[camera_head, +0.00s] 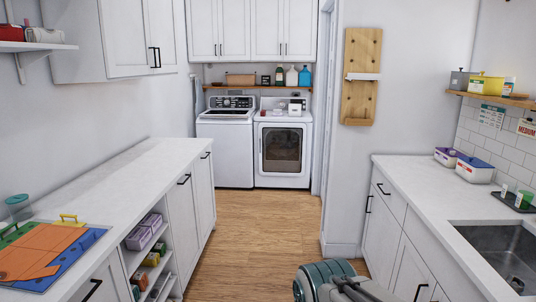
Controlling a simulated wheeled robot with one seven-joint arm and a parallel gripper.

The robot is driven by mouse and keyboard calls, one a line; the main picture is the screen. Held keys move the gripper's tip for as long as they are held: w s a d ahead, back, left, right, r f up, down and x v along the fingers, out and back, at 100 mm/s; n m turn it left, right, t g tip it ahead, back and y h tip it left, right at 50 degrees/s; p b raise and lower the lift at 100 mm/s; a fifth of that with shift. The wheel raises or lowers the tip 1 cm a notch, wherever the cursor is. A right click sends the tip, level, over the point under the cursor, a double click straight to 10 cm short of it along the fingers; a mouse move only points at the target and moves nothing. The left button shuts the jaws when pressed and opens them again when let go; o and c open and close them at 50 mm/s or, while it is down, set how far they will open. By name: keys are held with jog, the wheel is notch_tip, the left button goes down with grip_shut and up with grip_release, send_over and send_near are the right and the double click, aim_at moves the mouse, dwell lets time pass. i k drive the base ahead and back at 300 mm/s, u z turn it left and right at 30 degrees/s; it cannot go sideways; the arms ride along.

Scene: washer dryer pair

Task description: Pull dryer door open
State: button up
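The dryer (300,178) is the white front-loading machine at the far end of the room, to the right of the top-loading washer (225,155). Its door (282,150) has a dark window in a white frame and looks shut. A slim upright handle seems to run along the door's left side, but it is too small to make out clearly. Part of my own arm shows at the bottom right of centre, far from the dryer. My gripper's fingers are not in view.
Bare wood floor (250,235) runs clear to the machines. A long white counter (150,165) lines the left side. A wall corner with a doorway juts in on the right, before the counter with a sink (505,255). Small items stand on the dryer top.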

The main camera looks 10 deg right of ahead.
aim_at(281, 146)
jog(key=z, duration=0.15)
jog(key=i, duration=2.35)
jog(key=z, duration=0.35)
jog(key=i, duration=5.05)
